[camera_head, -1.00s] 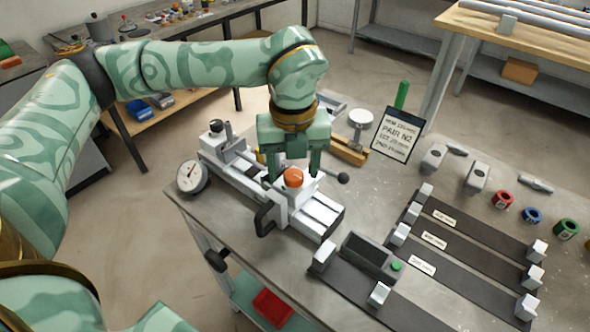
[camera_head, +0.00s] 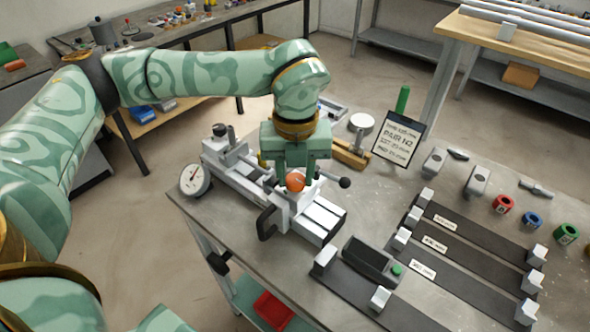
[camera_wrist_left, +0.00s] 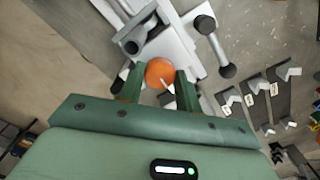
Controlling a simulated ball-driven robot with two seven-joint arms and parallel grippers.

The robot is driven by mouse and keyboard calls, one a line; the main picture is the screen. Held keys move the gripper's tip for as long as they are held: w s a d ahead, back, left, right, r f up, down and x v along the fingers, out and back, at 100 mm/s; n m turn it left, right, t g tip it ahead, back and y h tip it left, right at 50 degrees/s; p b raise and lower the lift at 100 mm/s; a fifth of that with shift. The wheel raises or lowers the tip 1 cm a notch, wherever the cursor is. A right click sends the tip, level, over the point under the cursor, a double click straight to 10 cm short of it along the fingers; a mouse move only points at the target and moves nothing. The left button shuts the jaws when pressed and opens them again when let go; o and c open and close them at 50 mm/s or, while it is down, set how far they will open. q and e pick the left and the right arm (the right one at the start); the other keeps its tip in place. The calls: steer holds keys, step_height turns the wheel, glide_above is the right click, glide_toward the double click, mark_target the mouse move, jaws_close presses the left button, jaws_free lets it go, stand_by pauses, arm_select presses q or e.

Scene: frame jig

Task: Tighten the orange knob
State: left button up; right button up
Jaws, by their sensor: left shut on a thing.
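The orange knob (camera_head: 295,181) sits on top of the grey and white jig (camera_head: 318,220) near the table's left edge. It shows as a round orange ball with a small pale mark in the left wrist view (camera_wrist_left: 160,73). My left gripper (camera_head: 293,178) comes down over the jig from above. In the left wrist view its two green fingers (camera_wrist_left: 158,82) stand on either side of the knob, shut on it. The finger contact is partly hidden in the head view. My right gripper is in neither view.
A round dial gauge (camera_head: 195,180) stands at the jig's left end. A black-knobbed lever (camera_head: 344,183) sticks out to its right. A sign (camera_head: 398,139) stands behind. Dark strips with white blocks (camera_head: 480,243) and coloured rings (camera_head: 531,215) lie at right.

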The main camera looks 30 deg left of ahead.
arm_select(q)
steer(key=shift+r+m+p, duration=0.25)
steer(key=shift+m+p, duration=0.65)
steer(key=shift+m, duration=0.2)
steer(key=m+p, duration=0.3)
steer(key=m, duration=0.1)
steer(key=m+p, duration=0.4)
steer(key=m, duration=0.2)
steer(key=shift+w+m+p, duration=0.1)
steer(key=shift+m+p, duration=0.25)
steer(key=shift+m, duration=0.05)
steer(key=m+p, duration=0.2)
steer(key=m, duration=0.2)
steer(key=shift+p, duration=0.35)
steer(key=shift+f+m+p, duration=0.1)
steer(key=shift+m+p, duration=0.85)
steer(key=shift+m, duration=1.15)
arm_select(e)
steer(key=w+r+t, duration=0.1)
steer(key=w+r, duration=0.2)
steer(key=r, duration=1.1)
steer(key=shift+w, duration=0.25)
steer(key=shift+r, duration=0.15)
arm_select(q)
steer(key=o, duration=1)
steer(key=shift+f, duration=0.1)
